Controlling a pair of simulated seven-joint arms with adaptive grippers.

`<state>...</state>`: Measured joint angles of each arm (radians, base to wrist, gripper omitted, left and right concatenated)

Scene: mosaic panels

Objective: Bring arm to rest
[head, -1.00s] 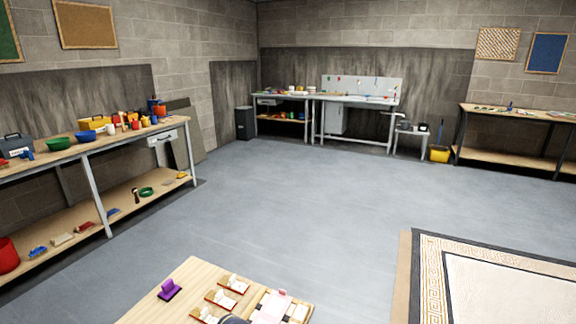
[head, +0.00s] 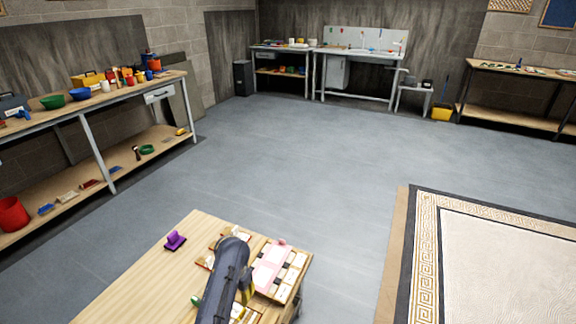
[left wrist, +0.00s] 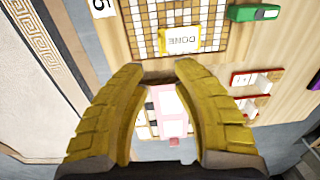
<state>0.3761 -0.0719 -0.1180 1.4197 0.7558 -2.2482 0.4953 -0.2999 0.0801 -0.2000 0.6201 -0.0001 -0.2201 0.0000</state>
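My left arm shows in the head view, with its dark gripper (head: 245,283) over the wooden table (head: 150,262). In the left wrist view the two yellow fingers of this gripper (left wrist: 160,72) curve inward with a gap between their tips, and I see nothing held. A pink-and-white piece (left wrist: 172,103) shows beyond the gap; it also appears at the table's right side in the head view (head: 270,267). A mosaic grid panel (left wrist: 195,12) with a yellow "DONE" block (left wrist: 180,39) lies ahead of the fingers. My right gripper is not in view.
A purple piece (head: 175,240) stands on the table's left part. Small red-and-white trays (left wrist: 262,78) and a green piece (left wrist: 253,12) are near the grid. A patterned rug (head: 490,265) lies to the right. A workbench (head: 130,95) lines the left wall; the floor between is clear.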

